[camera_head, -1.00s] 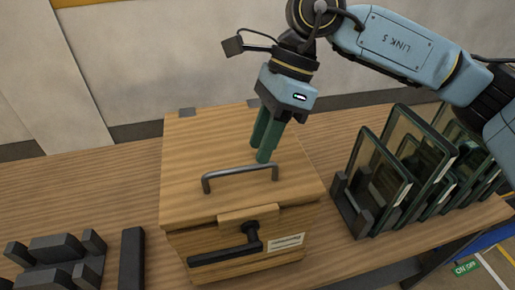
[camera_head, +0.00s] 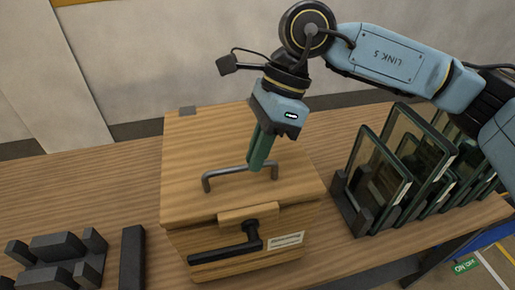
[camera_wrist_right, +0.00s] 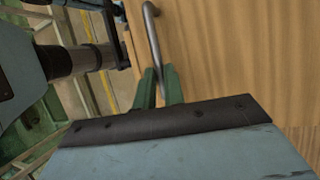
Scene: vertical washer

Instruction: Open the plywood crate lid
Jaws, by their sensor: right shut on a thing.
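The plywood crate (camera_head: 185,235) stands on the wooden table with its lid (camera_head: 220,140) lying closed on top. A grey bar handle (camera_head: 225,170) is fixed to the lid; it also shows in the right wrist view (camera_wrist_right: 151,35). A black latch lever (camera_head: 225,252) lies almost level across the crate's front. My right gripper (camera_head: 259,166) has its green fingers shut on the right part of the lid handle. In the right wrist view the fingers (camera_wrist_right: 159,85) stand at either side of the bar. My left gripper is not in view.
A rack of dark-framed glass panes (camera_head: 385,180) stands close to the right of the crate. Black blocks (camera_head: 60,250) and a dark bar (camera_head: 132,258) lie at the left front.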

